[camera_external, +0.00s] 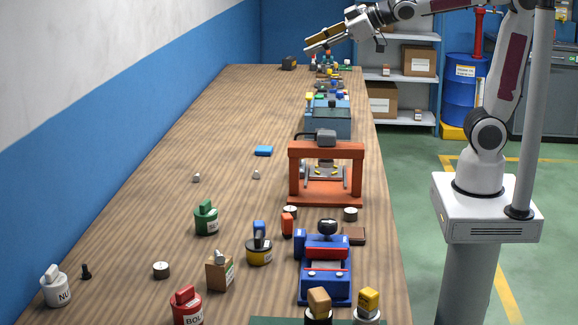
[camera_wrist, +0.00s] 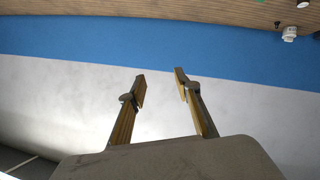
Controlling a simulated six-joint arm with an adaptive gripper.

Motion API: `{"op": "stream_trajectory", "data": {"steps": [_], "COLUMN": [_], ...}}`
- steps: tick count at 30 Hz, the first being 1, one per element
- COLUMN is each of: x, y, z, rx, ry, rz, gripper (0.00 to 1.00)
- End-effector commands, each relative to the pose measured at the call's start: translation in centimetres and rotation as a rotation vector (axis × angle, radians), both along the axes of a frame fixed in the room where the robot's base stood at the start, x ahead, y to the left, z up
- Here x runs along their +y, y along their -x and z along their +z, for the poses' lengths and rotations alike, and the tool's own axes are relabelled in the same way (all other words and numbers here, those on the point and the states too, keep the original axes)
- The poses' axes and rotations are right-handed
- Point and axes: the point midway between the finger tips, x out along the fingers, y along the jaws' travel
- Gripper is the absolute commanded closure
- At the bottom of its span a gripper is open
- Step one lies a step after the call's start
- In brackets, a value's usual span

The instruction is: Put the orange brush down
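My gripper (camera_external: 308,46) is high above the far part of the bench, at the top of the external view. In the wrist view its two fingers (camera_wrist: 160,75) are apart, with only the wall behind them and nothing held between. I cannot make out a clear orange brush in either view. A small orange upright piece (camera_external: 287,225) stands on the bench in front of the orange press frame; I cannot tell whether it is a brush. My gripper is far from it.
The wooden bench (camera_external: 180,140) has much free room at its left and middle. The orange press frame (camera_external: 297,178), a blue vise (camera_external: 323,280), a green pot (camera_external: 206,218) and a red pot (camera_external: 187,308) stand on it. The blue-white wall (camera_external: 110,110) borders the left.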

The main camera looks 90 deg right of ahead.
Motion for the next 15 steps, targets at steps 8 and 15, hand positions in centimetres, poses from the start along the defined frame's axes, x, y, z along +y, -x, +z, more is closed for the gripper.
{"op": "stream_trajectory", "data": {"steps": [8, 15], "x": [0.2, 2.1], "y": [9.7, 18.3], "z": [-5.6, -10.9], "rx": [0.195, 0.379], "ry": [-0.106, -0.209], "rz": [-0.085, -0.108], "gripper": [0.67, 0.67]}}
